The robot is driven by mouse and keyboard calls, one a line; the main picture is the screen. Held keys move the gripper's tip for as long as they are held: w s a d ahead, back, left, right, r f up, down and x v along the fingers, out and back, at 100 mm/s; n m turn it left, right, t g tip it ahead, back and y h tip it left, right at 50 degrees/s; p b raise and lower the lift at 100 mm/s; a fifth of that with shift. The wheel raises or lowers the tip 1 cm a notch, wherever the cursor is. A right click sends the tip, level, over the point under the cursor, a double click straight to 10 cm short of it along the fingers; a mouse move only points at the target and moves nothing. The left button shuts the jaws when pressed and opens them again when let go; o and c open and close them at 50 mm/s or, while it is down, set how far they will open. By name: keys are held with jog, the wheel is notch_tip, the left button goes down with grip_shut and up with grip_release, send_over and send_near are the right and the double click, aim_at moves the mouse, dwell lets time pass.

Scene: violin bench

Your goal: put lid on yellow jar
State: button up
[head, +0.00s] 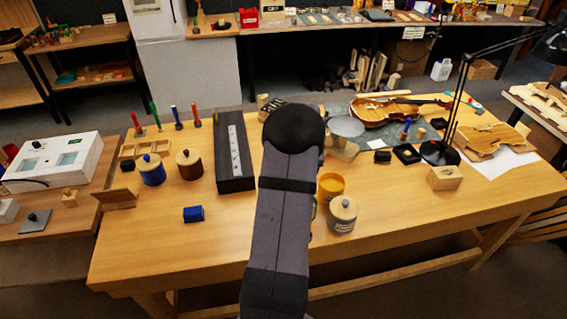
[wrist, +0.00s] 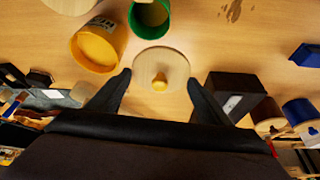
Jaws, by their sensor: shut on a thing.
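The yellow jar (head: 331,182) stands open and upright on the bench, just right of my arm in the head view. In the wrist view the yellow jar (wrist: 84,37) is at the upper left, with its open mouth showing. My gripper (wrist: 160,80) is shut on a round pale wooden lid (wrist: 148,58) with a yellow knob (wrist: 160,84). The lid is between the fingertips, beside the yellow jar and apart from its mouth. The gap between lid and bench is hard to judge. In the head view my arm hides the gripper and the lid.
An open green jar (wrist: 150,14) stands close to the lid and the yellow jar. A grey jar with a wooden lid (head: 343,212) stands in front of the yellow jar. A long black box (head: 233,160), lidded blue (head: 151,172) and brown jars (head: 189,167) and a blue block (head: 193,214) are left.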

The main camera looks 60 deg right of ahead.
jog(key=s+d+r+m+g+h+p, duration=0.1)
jog(key=s+d+r+m+g+p, duration=0.2)
jog(key=s+d+m, duration=0.5)
jog(key=shift+s+d+r+m+g, duration=0.3)
jog(key=shift+s+d+m+g, duration=0.15)
jog(key=shift+m, duration=0.75)
jog(key=shift+w, duration=0.1)
jog(key=shift+f, duration=0.1)
jog(key=shift+f+b, duration=1.9)
jog(key=shift+f, duration=1.2)
jog(key=shift+b, duration=0.5)
jog(key=shift+f+b, duration=0.15)
jog(key=shift+b, duration=0.45)
dwell(0.3)
